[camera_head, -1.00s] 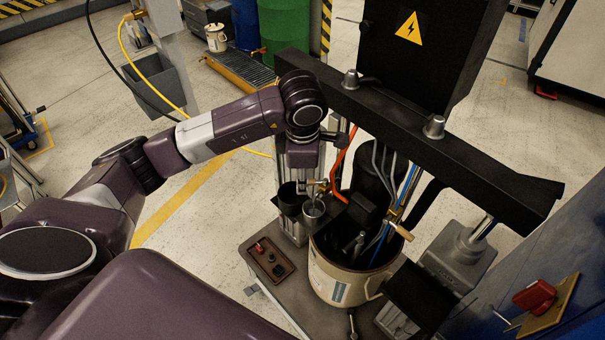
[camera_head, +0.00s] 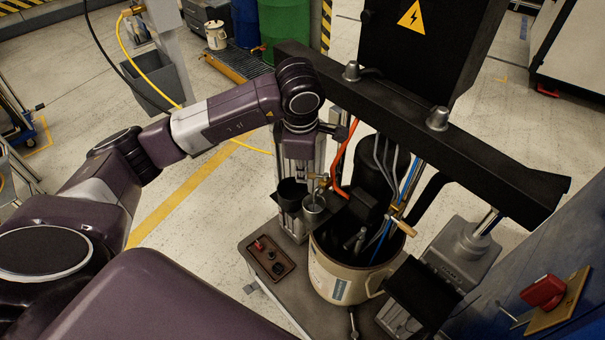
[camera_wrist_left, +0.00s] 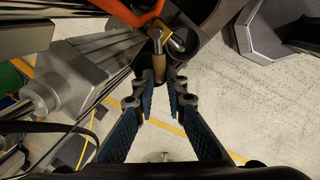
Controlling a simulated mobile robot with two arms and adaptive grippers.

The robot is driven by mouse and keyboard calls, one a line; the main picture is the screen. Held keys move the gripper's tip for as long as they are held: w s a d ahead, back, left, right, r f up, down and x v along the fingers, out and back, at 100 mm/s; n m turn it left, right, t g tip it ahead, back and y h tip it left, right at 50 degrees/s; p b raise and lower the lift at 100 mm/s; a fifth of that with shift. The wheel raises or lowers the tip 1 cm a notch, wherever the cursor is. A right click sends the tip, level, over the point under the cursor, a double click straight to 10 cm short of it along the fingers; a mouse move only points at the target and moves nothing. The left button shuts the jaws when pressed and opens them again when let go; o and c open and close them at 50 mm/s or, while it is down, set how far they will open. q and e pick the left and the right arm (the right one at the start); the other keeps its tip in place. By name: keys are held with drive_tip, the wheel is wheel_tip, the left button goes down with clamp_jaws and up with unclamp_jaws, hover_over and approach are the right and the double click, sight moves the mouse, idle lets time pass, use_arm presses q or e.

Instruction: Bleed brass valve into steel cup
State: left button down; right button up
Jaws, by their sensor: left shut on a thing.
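The brass valve (camera_head: 322,182) sits beside the orange hose, just above the steel cup. In the left wrist view the brass valve (camera_wrist_left: 159,68) shows as a short brass cylinder between the fingertips. My left gripper (camera_wrist_left: 160,84) is shut on it; in the head view its fingers are mostly hidden under my wrist. The steel cup (camera_head: 314,211) stands upright below the valve, beside a dark cup-like holder (camera_head: 291,191). The inside of the cup is too small to read. My right gripper is not in view.
A cream drum (camera_head: 330,277) with hoses and black pump parts stands right of the cup. A black crossbeam (camera_head: 400,118) runs above it. A brass-coloured handle (camera_head: 403,227) sticks out over the drum.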

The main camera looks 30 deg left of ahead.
use_arm(q)
drive_tip(key=shift+w+a+r+m+h+b, duration=0.1)
drive_tip(key=shift+w+m+h+b, duration=0.15)
drive_tip(key=shift+w+m+b, duration=0.85)
drive_tip(key=shift+w+a+f+m+h+b, duration=0.1)
drive_tip(key=shift+w+m+h+b, duration=0.2)
drive_tip(key=shift+m+b, duration=1.55)
drive_tip(key=shift+w+a+r+m+h+b, duration=0.1)
drive_tip(key=shift+w+m+h+b, duration=0.15)
drive_tip(key=shift+w+m+b, duration=0.85)
drive_tip(key=shift+s+d+r+m+b, duration=0.1)
drive_tip(key=shift+s+m+b, duration=0.15)
drive_tip(key=shift+s+b, duration=0.15)
drive_tip(key=c, duration=2)
unclamp_jaws()
drive_tip(key=shift+o, duration=0.2)
wheel_tip(320, 180, up, 12)
drive_tip(key=s, duration=0.2)
drive_tip(key=shift+s+a+f, duration=0.15)
drive_tip(key=shift+a+f, duration=0.05)
drive_tip(key=shift+a, duration=0.2)
drive_tip(key=shift+f, duration=0.1)
